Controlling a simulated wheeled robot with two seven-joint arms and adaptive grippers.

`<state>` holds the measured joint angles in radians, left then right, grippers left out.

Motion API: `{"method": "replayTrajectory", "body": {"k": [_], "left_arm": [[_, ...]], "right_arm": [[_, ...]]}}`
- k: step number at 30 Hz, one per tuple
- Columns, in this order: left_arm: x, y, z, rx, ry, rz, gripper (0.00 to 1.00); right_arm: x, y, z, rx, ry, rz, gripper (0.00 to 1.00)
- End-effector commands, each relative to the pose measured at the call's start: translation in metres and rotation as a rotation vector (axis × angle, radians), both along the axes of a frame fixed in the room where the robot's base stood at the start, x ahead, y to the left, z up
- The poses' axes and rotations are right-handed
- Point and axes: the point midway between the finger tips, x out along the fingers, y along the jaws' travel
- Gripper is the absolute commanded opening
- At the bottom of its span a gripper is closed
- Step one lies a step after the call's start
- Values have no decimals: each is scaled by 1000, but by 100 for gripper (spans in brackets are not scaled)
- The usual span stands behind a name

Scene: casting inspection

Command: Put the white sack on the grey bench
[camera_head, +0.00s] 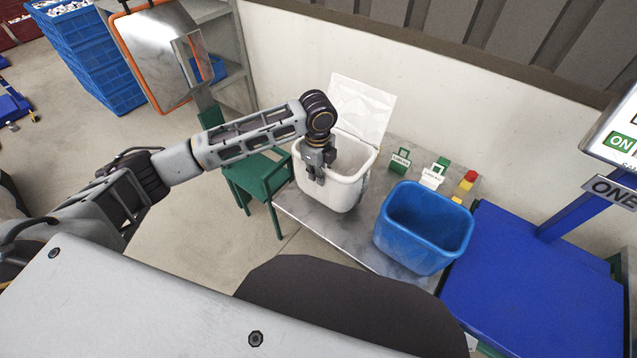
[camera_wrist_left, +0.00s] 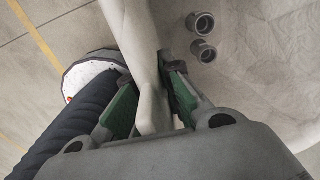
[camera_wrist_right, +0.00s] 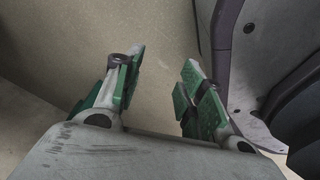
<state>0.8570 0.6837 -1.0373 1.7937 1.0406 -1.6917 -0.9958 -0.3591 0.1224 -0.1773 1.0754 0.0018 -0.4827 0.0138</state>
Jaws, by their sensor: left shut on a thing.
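The white sack (camera_head: 342,192) is an open, tub-shaped container with a crinkled white panel (camera_head: 362,108) rising behind its far rim. It is upright over the left end of the grey bench (camera_head: 300,209); I cannot tell whether its base touches the top. My left gripper (camera_head: 316,178) is shut on the sack's near rim. In the left wrist view the sack's wall (camera_wrist_left: 145,70) runs between the green-padded fingers (camera_wrist_left: 152,105). Two metal castings (camera_wrist_left: 202,36) lie inside the sack. My right gripper (camera_wrist_right: 160,80) is open and empty in the right wrist view, and out of the head view.
A blue bin (camera_head: 424,228) stands on the bench to the right of the sack. Small label holders (camera_head: 432,175) and a red-and-yellow item (camera_head: 464,185) stand at the back. A green chair (camera_head: 262,176) is close on the left, and a blue table (camera_head: 535,285) adjoins on the right.

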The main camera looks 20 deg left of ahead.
Motion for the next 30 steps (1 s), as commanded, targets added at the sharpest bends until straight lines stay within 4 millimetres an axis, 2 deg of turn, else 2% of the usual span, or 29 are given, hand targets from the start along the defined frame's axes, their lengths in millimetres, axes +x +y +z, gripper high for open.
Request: {"method": "replayTrajectory", "body": {"k": [9, 14, 28, 29, 30], "left_arm": [[0, 0, -35, -1, -1, -1, 0], [0, -1, -41, -2, -2, -2, 0], [0, -1, -43, -2, -2, -1, 0], [-1, 0, -45, -1, 1, -1, 10], [0, 0, -45, -1, 0, -1, 15]], "right_arm": [[22, 11, 8, 11, -16, -3, 40], [31, 18, 15, 19, -21, -3, 40], [16, 8, 11, 6, -6, 1, 40], [16, 6, 10, 4, -5, 2, 40], [15, 5, 9, 2, -6, 2, 40]]}}
